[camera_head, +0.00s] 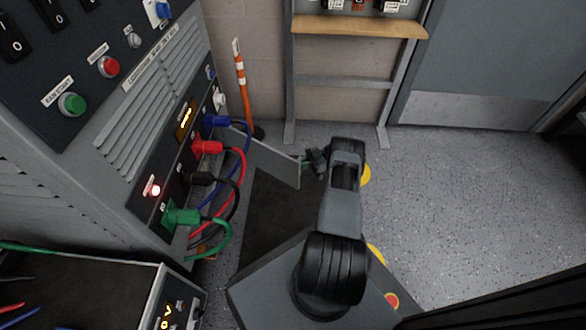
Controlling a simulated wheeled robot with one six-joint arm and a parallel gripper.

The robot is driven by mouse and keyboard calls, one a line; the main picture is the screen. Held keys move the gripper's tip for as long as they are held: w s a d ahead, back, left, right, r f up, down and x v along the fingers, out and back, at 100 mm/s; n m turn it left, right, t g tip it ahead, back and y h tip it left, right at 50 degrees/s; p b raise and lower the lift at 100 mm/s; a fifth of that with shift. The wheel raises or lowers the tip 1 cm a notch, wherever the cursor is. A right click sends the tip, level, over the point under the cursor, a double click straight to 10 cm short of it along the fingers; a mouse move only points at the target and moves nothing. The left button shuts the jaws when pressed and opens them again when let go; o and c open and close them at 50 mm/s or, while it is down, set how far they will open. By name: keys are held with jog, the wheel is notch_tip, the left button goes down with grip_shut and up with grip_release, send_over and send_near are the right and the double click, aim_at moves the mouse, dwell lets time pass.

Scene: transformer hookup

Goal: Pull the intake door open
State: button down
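A tall grey cabinet (110,130) with a louvred, sloping front stands at the left. A flat grey panel, which looks like the intake door (272,161), juts out from low on the cabinet, behind the cables, and stands swung out at an angle. Its hinge side is hidden by the plugs and cables. My gripper (308,161) is at the panel's free outer end, with my arm reaching over from the bottom right. The fingers are small and dark here, so I cannot tell whether they hold the door's edge or a handle.
Blue, red, black and green plugs (207,147) with looping cables stick out of the cabinet beside the door. An orange-and-white pole (241,80) leans at the wall. A metal rack (342,82) stands behind. Grey floor (480,200) is free at the right.

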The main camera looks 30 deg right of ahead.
jog(key=shift+w+d+n+g, duration=0.3)
jog(key=shift+w+d, duration=0.25)
jog(key=shift+d, duration=0.1)
